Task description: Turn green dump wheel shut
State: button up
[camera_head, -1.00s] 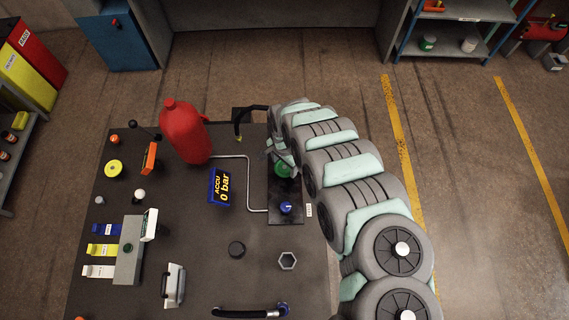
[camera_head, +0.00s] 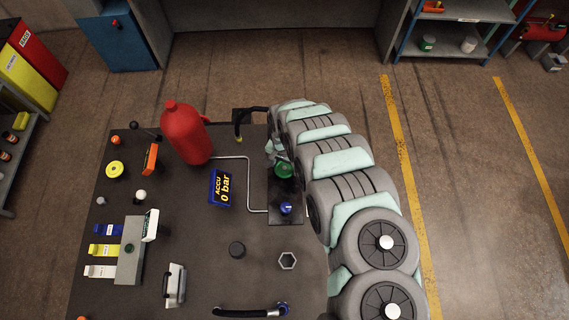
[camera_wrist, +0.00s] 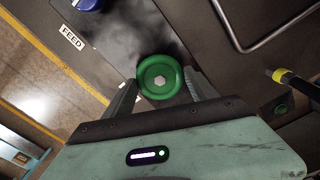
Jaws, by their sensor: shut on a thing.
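The green dump wheel (camera_wrist: 160,77) shows in the wrist view as a round rim with a pale hex hub, between the two fingers of my gripper (camera_wrist: 158,90). The fingers are closed on its sides. In the head view the green wheel (camera_head: 284,170) sits on the dark valve plate (camera_head: 284,216), with my wrist just behind it; the fingers are mostly hidden there. A blue knob (camera_head: 286,208) stands on the same plate nearer the front, and shows at the top left of the wrist view (camera_wrist: 88,4).
A red accumulator bottle (camera_head: 186,134) and an "ACCU 0 bar" display (camera_head: 221,188) stand left of the plate. A bent metal pipe (camera_head: 248,185) runs to the plate. A FEED label (camera_wrist: 72,38) lies by the blue knob.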

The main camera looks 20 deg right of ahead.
aim_at(284, 168)
jog(key=n, duration=0.3)
jog(key=shift+n+p, duration=0.35)
jog(key=shift+n, duration=0.05)
jog(key=n, duration=0.3)
jog(key=shift+n, duration=0.3)
jog(key=n+p, duration=0.1)
jog(key=n, duration=0.5)
jog(key=shift+n, duration=0.4)
jog(key=o, duration=1.4)
jog(key=shift+c, duration=0.2)
jog(key=shift+w+r, duration=0.1)
jog(key=shift+r, duration=0.55)
notch_tip(284, 168, up, 10)
jog(key=shift+f, duration=0.2)
